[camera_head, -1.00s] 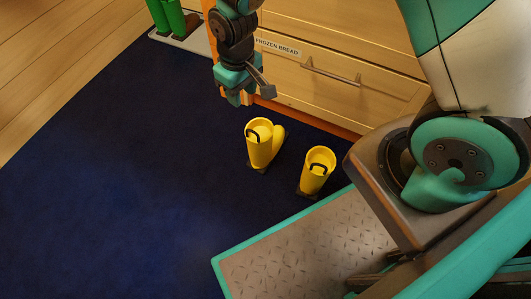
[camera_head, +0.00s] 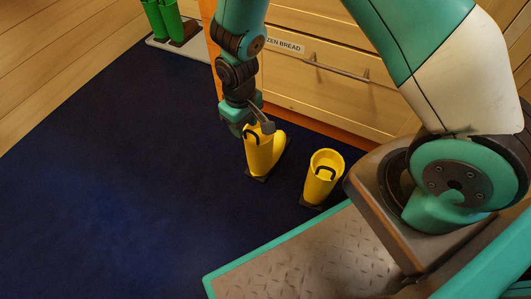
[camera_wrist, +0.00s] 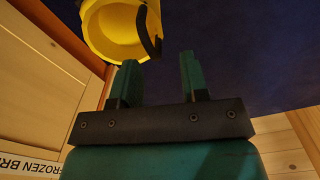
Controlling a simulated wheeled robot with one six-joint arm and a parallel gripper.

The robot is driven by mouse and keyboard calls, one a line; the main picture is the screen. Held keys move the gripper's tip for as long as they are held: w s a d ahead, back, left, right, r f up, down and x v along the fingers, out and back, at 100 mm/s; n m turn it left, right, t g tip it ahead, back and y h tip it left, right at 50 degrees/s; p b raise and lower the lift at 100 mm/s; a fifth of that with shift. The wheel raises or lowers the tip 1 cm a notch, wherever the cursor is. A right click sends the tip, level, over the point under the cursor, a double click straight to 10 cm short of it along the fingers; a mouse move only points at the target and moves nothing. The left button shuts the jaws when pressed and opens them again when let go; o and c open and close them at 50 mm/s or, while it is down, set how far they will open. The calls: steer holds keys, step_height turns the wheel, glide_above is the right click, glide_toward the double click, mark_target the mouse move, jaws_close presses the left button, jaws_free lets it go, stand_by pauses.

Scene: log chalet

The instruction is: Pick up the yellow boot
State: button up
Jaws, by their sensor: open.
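Two yellow boots stand upright on the dark blue mat. The left boot (camera_head: 260,155) has a black handle loop at its top and a dark sole. The right boot (camera_head: 323,178) stands a little nearer to me and apart from it. My gripper (camera_head: 250,130) is open and empty, just above and beside the top of the left boot. In the wrist view a boot's round opening (camera_wrist: 112,30) shows with its black loop at the upper left. The open fingers (camera_wrist: 160,78) point toward it, with the rim just beyond them and not between them.
The blue mat (camera_head: 120,170) is wide and clear on the left. A wooden drawer front (camera_head: 320,75) marked "FROZEN BREAD" stands behind the boots. Green boots (camera_head: 170,20) stand on a pale tray at the back left. My base lies close to the right boot.

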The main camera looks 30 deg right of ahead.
mark_target(245, 131)
steer(key=f+b, duration=0.1)
steer(key=f, duration=0.1)
steer(key=f+b, duration=0.1)
steer(key=f, duration=0.1)
steer(key=shift+w+d+b, duration=0.1)
steer(key=shift+w+b, duration=0.1)
steer(key=shift+b, duration=0.1)
steer(key=shift+r, duration=0.1)
steer(key=shift+c, duration=0.4)
jaws_close()
stand_by(0.6)
